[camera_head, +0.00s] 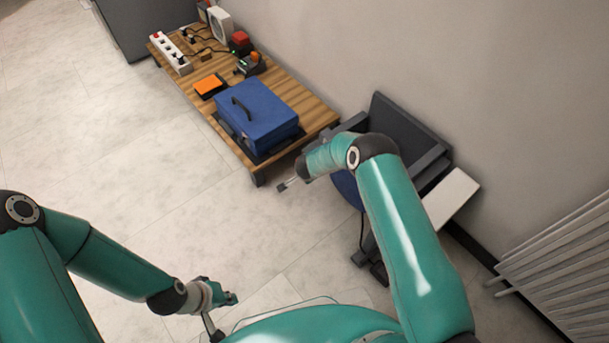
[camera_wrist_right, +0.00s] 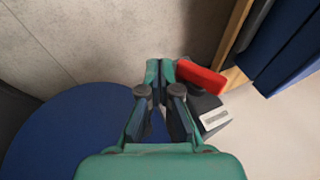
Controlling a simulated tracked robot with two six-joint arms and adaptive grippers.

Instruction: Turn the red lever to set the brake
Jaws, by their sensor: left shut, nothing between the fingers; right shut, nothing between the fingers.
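The red lever (camera_wrist_right: 203,79) shows in the right wrist view, on a dark block with a pale label (camera_wrist_right: 214,118). My right gripper (camera_wrist_right: 160,75) is shut and empty, with its fingertips just left of the lever's near end. I cannot tell whether they touch it. In the head view I cannot make out the lever, and my right arm covers part of the chair (camera_head: 412,122). My left gripper (camera_head: 226,298) is shut and empty, low over the floor and well away from the chair.
A low wooden bench (camera_head: 318,108) holds a blue case (camera_head: 258,118), an orange-topped item (camera_head: 208,85) and a white power strip (camera_head: 171,54). A blue round surface (camera_wrist_right: 75,140) lies left of my right gripper. A white radiator (camera_head: 560,262) is at right. The left floor is clear.

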